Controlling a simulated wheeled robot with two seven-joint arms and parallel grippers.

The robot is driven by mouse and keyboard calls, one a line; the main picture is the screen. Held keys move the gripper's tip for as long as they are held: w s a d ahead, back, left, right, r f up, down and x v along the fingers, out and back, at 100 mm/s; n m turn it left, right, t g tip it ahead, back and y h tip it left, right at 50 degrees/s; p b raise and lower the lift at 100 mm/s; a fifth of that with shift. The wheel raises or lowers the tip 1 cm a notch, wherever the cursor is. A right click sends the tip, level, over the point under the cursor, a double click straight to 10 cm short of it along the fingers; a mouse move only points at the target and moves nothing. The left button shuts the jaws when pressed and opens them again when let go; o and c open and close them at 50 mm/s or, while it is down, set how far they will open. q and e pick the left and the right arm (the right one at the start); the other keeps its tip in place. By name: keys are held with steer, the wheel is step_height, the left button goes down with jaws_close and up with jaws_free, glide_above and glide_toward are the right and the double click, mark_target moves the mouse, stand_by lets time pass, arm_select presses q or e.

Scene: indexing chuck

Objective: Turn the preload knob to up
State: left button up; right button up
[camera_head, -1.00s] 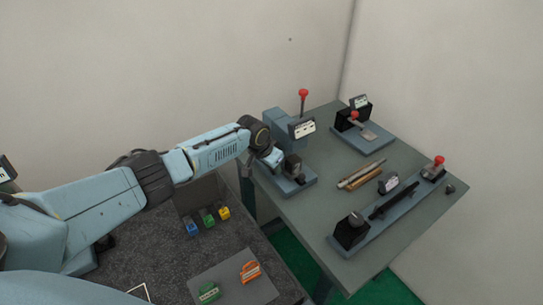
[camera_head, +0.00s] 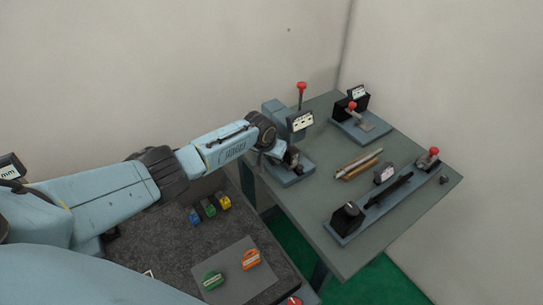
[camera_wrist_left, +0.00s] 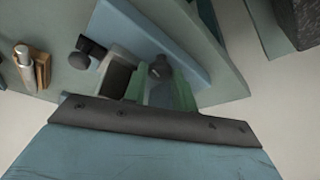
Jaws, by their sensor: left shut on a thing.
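The left-hand fixture on the table has a blue-grey base (camera_head: 303,173), a red-topped lever (camera_head: 301,88) and a white label plate (camera_head: 300,121). My left gripper (camera_head: 279,152) is low at this fixture, in front of its block. In the left wrist view its two green fingers (camera_wrist_left: 160,88) stand on either side of a small dark knob (camera_wrist_left: 160,68), and they are shut on it. The knob's pointing direction cannot be read. In the head view the arm and gripper mostly hide it. My right gripper does not show.
A lever unit (camera_head: 362,125) stands at the back right. A long fixture with a black knob box (camera_head: 347,217) lies along the front right. Loose rods (camera_head: 360,163) lie between them. A dark bench with coloured pieces (camera_head: 209,208) is at lower left.

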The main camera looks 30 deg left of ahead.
arm_select(q)
steer(key=o, duration=1)
steer(key=shift+s+r, duration=0.15)
steer(key=shift+r, duration=0.25)
steer(key=p+v, duration=0.2)
steer(key=v, duration=1)
steer(key=shift+s+r, duration=0.15)
steer(key=shift+r, duration=0.05)
